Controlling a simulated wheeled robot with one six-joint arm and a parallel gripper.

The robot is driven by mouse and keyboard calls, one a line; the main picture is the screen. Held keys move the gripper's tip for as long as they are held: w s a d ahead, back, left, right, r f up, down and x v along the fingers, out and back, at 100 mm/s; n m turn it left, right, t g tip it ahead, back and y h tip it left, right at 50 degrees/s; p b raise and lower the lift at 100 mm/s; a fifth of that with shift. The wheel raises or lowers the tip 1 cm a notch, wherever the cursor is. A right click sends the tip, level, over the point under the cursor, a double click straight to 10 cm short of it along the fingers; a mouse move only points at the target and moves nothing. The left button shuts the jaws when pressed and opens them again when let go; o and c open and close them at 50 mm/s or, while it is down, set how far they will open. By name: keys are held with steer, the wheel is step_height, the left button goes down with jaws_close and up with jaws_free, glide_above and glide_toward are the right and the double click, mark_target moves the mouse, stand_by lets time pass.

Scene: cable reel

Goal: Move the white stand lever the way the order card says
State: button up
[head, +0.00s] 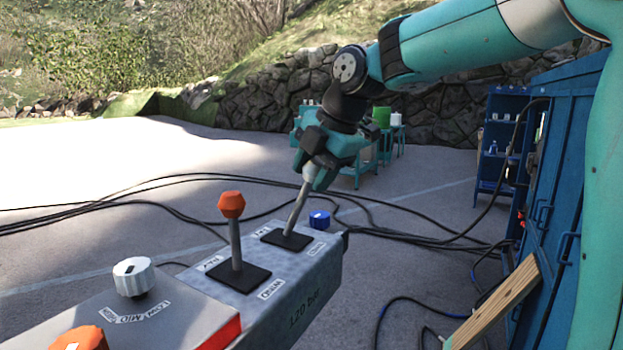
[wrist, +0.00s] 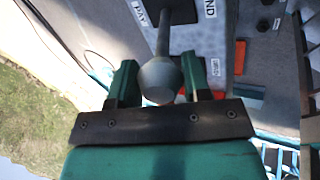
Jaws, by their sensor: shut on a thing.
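The white stand lever (head: 297,212) rises from a black base plate (head: 287,239) on the far end of the grey control box. It leans to the right toward its top. My gripper (head: 314,178) is shut on its upper end, which hides the knob in the head view. In the wrist view, the lever's pale round knob (wrist: 160,79) sits between the two green fingers of my gripper (wrist: 160,85). A label ending in "ND" (wrist: 209,9) shows beside the lever. I cannot make out an order card in either view.
An orange-topped lever (head: 234,230) stands close by on the left of the same box. A white knob (head: 134,277), an orange knob (head: 78,339) and a blue cap (head: 319,219) are nearby. Black cables (head: 150,189) cross the ground. A blue cabinet (head: 560,190) stands at right.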

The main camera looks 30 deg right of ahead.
steer(key=o, duration=1.3)
steer(key=shift+c, duration=0.2)
steer(key=p+v, duration=0.4)
steer(key=v, duration=1.3)
steer(key=shift+s+d+r, duration=0.1)
